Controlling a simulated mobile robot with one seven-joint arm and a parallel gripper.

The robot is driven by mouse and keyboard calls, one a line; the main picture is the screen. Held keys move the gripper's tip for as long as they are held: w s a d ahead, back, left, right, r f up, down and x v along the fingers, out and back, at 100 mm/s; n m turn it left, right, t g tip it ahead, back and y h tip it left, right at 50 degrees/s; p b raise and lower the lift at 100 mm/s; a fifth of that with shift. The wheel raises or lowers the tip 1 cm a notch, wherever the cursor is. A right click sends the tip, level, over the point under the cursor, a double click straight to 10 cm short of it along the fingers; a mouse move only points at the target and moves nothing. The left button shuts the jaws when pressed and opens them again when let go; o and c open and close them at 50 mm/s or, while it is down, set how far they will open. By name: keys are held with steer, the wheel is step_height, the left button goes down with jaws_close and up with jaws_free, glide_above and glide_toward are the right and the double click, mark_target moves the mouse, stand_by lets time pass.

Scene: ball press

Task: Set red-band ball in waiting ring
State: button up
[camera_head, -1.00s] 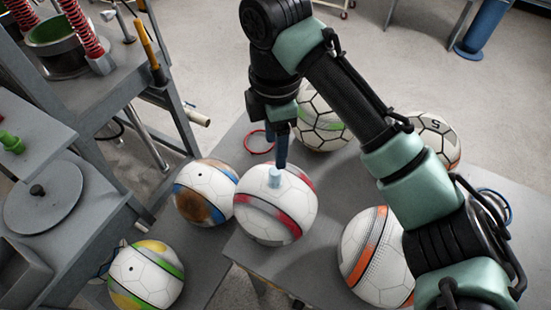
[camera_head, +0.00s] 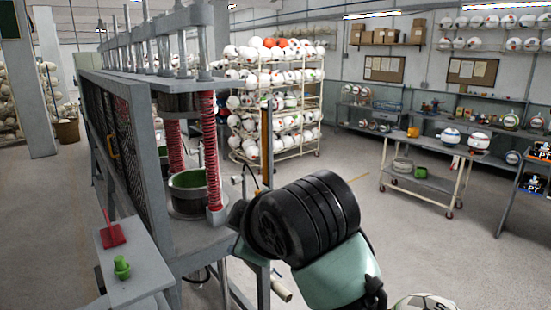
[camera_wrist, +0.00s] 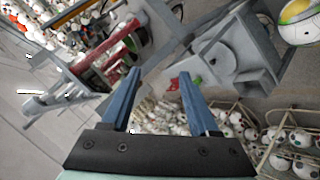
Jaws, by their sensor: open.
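My gripper (camera_wrist: 159,74) shows in the wrist view with its two blue fingers apart and nothing between them. The red-band ball is not seen in either current view, and no waiting ring shows. In the head view my gripper is out of sight; only my dark and pale green arm part shows at the lower middle. A ball with yellow and green bands (camera_wrist: 298,22) is at the top right of the wrist view. The top of a white ball with black seams (camera_head: 425,302) shows at the bottom edge of the head view.
The press (camera_head: 190,205) with red springs stands left of my arm. A grey side table (camera_head: 135,270) holds a green knob (camera_head: 122,267). A ball rack (camera_head: 285,125) and a cart (camera_head: 430,178) stand farther back. Open floor lies between.

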steer(key=s+a+r+m+t+y, duration=0.15)
steer(key=r+t, duration=0.25)
steer(key=r, duration=0.4)
steer(key=s+a+r+m+t+y, duration=0.1)
steer(key=a+r+m+t+y, duration=0.2)
steer(key=r, duration=0.5)
steer(key=s+d+r+m+t+h, duration=0.4)
steer(key=s+r+m+t, duration=0.1)
steer(key=s+r, duration=0.1)
steer(key=s+d+r+m+t+h, duration=0.4)
steer(key=s+r+m+t+h, duration=0.1)
steer(key=s, duration=0.3)
steer(key=shift+s+d+r+t, duration=0.2)
steer(key=shift+d+r+t, duration=0.1)
steer(key=shift+d+r, duration=0.1)
steer(key=shift+m, duration=0.25)
step_height(320, 180, down, 7)
steer(key=b, duration=0.7)
steer(key=shift+f, duration=0.15)
steer(key=shift+a+y, duration=0.1)
steer(key=shift+y, duration=0.15)
